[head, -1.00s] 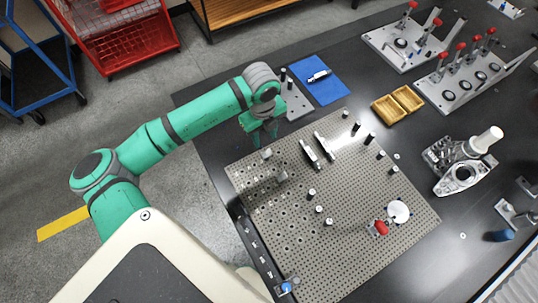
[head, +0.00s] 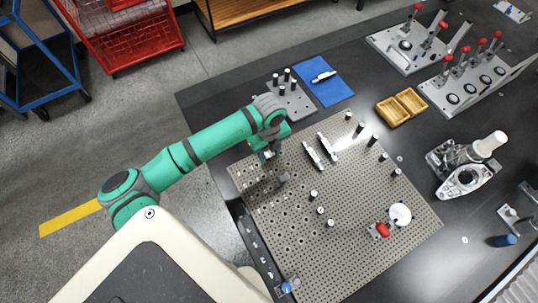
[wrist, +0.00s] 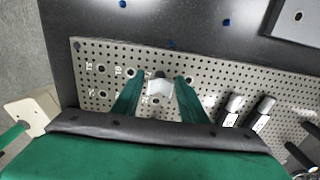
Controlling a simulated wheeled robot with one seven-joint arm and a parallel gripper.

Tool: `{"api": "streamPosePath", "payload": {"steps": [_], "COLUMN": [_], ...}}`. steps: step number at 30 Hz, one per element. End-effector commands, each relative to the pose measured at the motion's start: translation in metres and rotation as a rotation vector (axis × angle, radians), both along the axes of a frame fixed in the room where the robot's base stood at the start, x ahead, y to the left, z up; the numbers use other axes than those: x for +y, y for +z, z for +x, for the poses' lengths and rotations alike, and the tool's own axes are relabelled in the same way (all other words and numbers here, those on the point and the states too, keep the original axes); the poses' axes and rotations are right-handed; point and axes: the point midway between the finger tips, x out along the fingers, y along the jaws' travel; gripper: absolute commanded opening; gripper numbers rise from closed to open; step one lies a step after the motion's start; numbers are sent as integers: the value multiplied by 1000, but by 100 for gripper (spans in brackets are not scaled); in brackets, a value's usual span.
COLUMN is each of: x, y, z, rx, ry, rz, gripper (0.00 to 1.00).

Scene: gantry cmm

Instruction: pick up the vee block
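A small pale grey block, which looks like the vee block (wrist: 160,86), shows between my fingers in the wrist view, on the perforated plate (wrist: 215,88). My gripper (wrist: 158,82) is open, with a small gap on each side of the block. In the head view my gripper (head: 268,156) points down over the upper left part of the plate (head: 350,230) and hides most of that block. A second small grey block (head: 284,179) stands just below and right of the gripper in the head view. I cannot tell the exact height of the fingertips.
Two black-and-white bars (head: 312,153) (head: 328,145) lie right of the gripper. Several short pins stand on the plate. A grey plate with black pins (head: 290,100) and a blue mat (head: 325,82) lie behind. A red-handled clamp (head: 381,230) is at lower right.

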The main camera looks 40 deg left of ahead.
Motion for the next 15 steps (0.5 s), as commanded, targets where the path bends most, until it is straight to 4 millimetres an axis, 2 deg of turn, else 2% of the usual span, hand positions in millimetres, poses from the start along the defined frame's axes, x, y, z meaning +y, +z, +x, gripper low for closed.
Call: {"api": "streamPosePath", "payload": {"steps": [9, 11, 14, 15], "x": [0, 0, 0, 0], "y": [-6, -6, -6, -6], "z": [0, 0, 0, 0], "rx": [-1, -1, 0, 0], "ry": [0, 0, 0, 0], "rz": [1, 1, 1, 1], "gripper": [39, 27, 3, 1]}}
